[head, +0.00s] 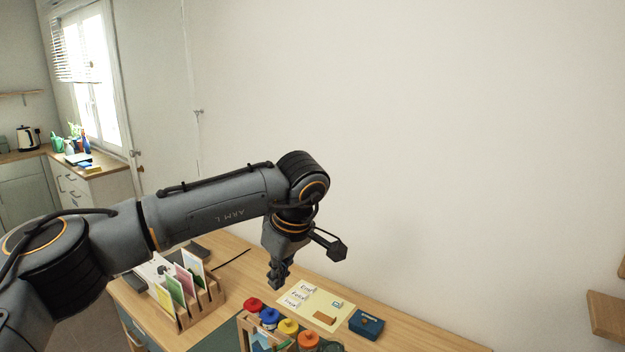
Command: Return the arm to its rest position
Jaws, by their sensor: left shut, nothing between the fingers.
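My left arm reaches in from the left and bends down at the wrist. My left gripper (278,281) points down above the wooden desk (415,333). It is shut and empty. It hangs between the wooden card rack on its left and the yellow sheet on its right, apart from both. My right gripper is out of the picture.
A wooden rack (206,303) holds several coloured cards. Red (253,304), blue (270,317), yellow (288,327) and orange-red (308,340) round-topped items stand at the front. A yellow sheet (320,309) and a dark blue box (366,323) lie right. The desk's right end is clear.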

